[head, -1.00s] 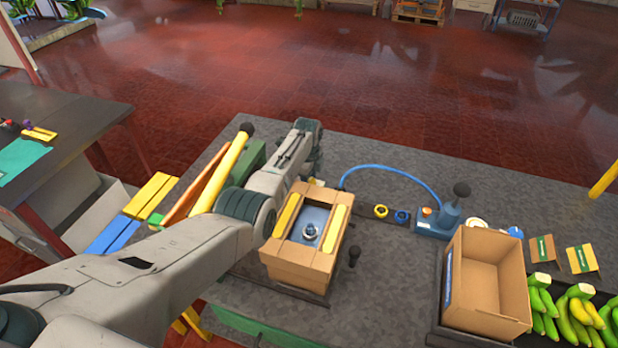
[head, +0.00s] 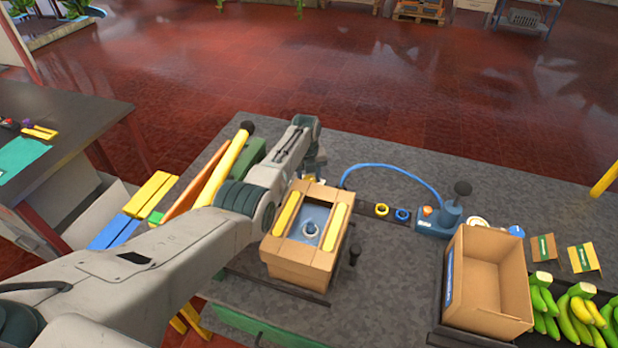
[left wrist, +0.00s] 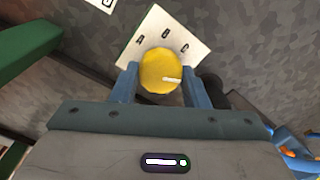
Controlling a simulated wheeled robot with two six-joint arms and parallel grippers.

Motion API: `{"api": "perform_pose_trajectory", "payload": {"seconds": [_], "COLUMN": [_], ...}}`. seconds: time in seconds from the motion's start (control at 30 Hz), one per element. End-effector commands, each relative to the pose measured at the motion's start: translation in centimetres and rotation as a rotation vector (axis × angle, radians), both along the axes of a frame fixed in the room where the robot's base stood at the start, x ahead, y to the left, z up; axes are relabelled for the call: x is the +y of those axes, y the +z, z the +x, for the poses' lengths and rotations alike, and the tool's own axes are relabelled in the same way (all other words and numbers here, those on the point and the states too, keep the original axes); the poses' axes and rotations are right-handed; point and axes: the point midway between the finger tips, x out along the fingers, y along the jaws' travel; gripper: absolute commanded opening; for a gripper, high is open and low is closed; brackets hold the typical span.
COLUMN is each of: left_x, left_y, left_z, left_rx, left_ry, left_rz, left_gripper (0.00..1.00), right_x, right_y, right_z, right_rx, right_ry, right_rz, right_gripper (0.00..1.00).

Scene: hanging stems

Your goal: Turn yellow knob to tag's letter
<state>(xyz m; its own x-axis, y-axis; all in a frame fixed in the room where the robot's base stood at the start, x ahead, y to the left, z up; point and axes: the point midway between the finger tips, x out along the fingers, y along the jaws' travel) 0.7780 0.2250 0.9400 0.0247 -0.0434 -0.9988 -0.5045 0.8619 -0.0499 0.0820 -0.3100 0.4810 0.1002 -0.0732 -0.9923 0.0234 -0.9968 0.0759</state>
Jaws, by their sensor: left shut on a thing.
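The yellow knob (left wrist: 158,68) sits between the two blue-grey fingers of my left gripper (left wrist: 160,84) in the left wrist view, and the gripper is shut on it. A white pointer mark on the knob points to the picture's right. Behind the knob is a tilted pale plate (left wrist: 180,38) with letters; A is at left, C at right, and the middle letter is unclear. A white tag (left wrist: 103,4) is cut off at the top edge, its letter not readable. In the head view my left gripper (head: 315,166) is behind the cardboard box, mostly hidden. My right gripper is not in view.
An open-topped box with yellow strips (head: 272,250) stands just in front of my left gripper. A blue hose (head: 400,174) runs to a blue pump (head: 436,222). An empty cardboard box (head: 487,310) and bananas (head: 580,318) are at right.

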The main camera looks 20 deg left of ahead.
Motion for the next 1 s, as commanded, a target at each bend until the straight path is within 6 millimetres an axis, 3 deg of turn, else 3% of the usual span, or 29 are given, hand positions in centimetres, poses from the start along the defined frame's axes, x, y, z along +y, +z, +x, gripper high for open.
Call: {"api": "perform_pose_trajectory", "payload": {"seconds": [0.3, 0.87, 0.9, 1.0], "left_x": [0.0, 0.0, 0.0, 0.0], "left_y": [0.17, 0.19, 0.19, 0.17], "left_z": [0.16, 0.16, 0.16, 0.14], "left_rx": [-0.005, -0.005, -0.005, -0.004], "left_ry": [-0.13, -0.16, -0.16, -0.16], "left_rz": [-0.001, 0.0, 0.0, 0.0], "left_gripper": [0.18, 0.18, 0.45, 0.63], "right_x": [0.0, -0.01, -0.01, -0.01], "right_y": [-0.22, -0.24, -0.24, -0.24], "right_z": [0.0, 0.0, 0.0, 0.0], "right_rx": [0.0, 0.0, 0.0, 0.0], "right_ry": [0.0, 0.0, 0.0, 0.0], "right_rz": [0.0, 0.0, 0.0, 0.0], "right_gripper": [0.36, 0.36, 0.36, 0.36]}}
